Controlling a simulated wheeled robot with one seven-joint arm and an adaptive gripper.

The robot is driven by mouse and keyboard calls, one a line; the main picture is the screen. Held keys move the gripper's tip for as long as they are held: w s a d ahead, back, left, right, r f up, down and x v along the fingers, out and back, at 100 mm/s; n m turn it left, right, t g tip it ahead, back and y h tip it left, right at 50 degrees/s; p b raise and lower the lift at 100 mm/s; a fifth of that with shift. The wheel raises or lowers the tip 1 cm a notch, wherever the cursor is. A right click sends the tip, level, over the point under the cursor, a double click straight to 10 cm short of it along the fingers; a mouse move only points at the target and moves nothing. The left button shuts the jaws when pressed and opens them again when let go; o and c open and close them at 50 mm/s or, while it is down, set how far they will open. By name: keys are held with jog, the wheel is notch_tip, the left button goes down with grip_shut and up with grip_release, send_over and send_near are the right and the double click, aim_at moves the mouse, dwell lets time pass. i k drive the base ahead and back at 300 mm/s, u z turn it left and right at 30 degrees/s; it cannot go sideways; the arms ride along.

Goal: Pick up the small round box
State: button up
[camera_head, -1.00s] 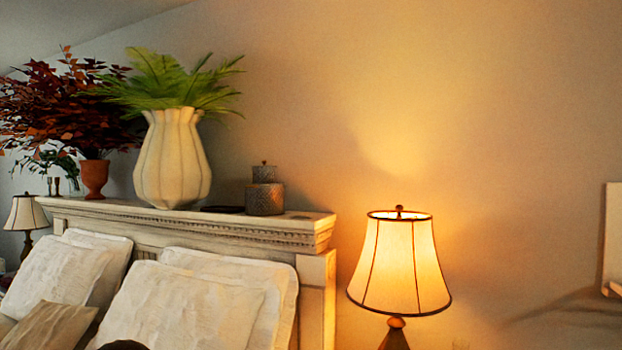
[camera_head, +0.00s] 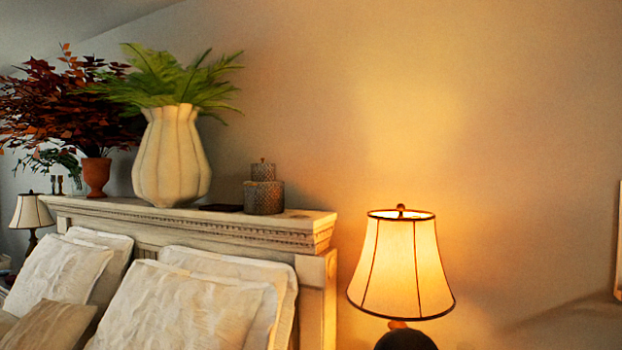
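Two round patterned grey-brown boxes stand stacked on the headboard ledge, near its right end. The small round box (camera_head: 263,171) has a little knob on its lid and sits on top of the larger round box (camera_head: 264,198). My gripper's fingers do not show. A dark rounded shape (camera_head: 405,341), probably part of my arm, shows at the bottom edge in front of the lamp's base, well right of and below the boxes.
A white vase (camera_head: 172,158) with fern stands left of the boxes, with a flat dark item (camera_head: 221,208) between. A lit lamp (camera_head: 401,265) stands right of the headboard (camera_head: 290,228). Pillows (camera_head: 190,303) lean below. The wall above the boxes is clear.

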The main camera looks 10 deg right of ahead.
aim_at(258, 174)
jog(key=z, duration=1.9)
jog(key=i, duration=1.4)
jog(key=u, duration=2.65)
